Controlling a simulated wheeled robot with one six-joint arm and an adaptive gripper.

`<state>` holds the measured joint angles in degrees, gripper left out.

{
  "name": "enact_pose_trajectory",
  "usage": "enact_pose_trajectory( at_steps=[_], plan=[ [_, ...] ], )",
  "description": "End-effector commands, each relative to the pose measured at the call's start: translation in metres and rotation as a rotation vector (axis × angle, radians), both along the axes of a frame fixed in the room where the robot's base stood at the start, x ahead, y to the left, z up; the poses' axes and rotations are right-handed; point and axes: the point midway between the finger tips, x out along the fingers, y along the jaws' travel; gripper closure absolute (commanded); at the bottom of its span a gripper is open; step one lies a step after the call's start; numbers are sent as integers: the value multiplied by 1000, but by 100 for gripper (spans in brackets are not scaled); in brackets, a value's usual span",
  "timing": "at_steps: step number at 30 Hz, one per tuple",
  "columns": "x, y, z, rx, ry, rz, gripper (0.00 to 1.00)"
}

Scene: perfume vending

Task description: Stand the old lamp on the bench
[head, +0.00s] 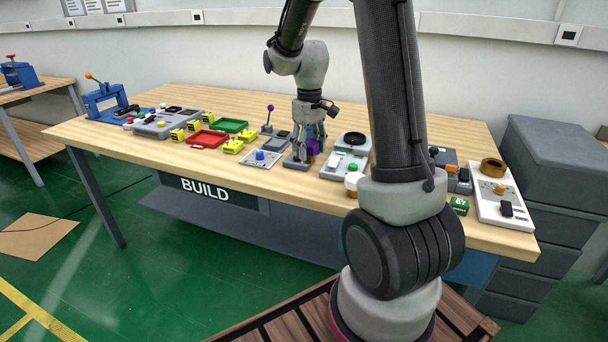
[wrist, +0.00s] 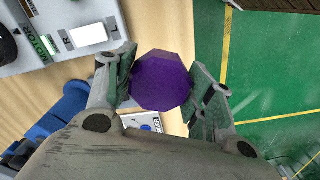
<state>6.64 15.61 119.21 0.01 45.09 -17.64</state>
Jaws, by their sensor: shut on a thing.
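My gripper (head: 311,143) points down over the front part of the wooden bench (head: 350,105), right of the middle. It is shut on a purple faceted piece (head: 313,147). In the wrist view the purple piece (wrist: 162,80) sits between both fingertips (wrist: 163,78), and its many-sided top faces the camera. I cannot tell whether this piece is the old lamp or part of it. Its lower part is hidden, and I cannot tell whether it touches the bench. No other thing is clearly a lamp.
A white-grey device (head: 350,160) stands close right of my gripper. A board with a blue button (head: 261,157) lies left, with green (head: 230,125) and red (head: 208,139) trays beyond. A purple-knobbed lever (head: 269,112) stands behind. Bare wood shows along the back; the bench's front edge is near.

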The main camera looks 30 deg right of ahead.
Motion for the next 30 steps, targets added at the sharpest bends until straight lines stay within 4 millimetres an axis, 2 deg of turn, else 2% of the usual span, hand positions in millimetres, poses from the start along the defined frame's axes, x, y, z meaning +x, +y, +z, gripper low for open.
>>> enact_pose_trajectory(
  at_steps=[3, 11, 16, 27, 28, 30],
  plan=[
    [-1, 0, -25, 1, 5, 0, 72],
    [-1, 0, -51, 0, 3, 0, 72],
    [-1, 0, -76, 0, 3, 0, 72],
    [0, 0, -82, 0, 1, 0, 72],
    [0, 0, -82, 0, 0, 0, 43],
    [0, 0, -82, 0, 0, 0, 30]
  ],
)
